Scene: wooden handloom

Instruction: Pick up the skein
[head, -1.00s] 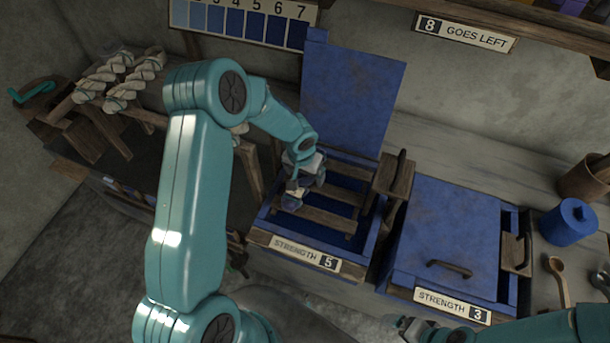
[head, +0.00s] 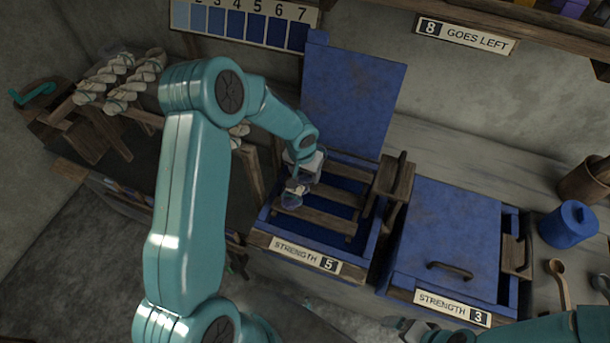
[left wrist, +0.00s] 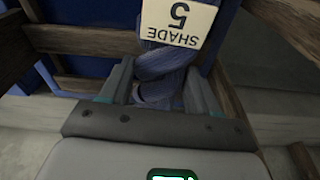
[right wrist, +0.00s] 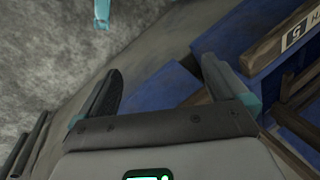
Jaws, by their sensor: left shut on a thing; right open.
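A blue skein (left wrist: 160,66) with a cream tag (left wrist: 177,20) reading SHADE 5 is between the fingers of my left gripper (left wrist: 158,80) in the left wrist view. That gripper is shut on it. In the head view my left gripper (head: 298,184) is over the open vat marked STRENGTH 5 (head: 254,238), above its wooden slats (head: 318,221). The skein is small and partly hidden there. My right gripper (right wrist: 162,72) is open and empty; in the head view it shows near the bottom edge (head: 408,327).
The blue lid (head: 352,100) of the open vat stands upright behind it. A lidded vat marked STRENGTH 3 (head: 447,235) stands to its right. A blue jar (head: 568,222) and wooden spoon (head: 558,280) are at far right.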

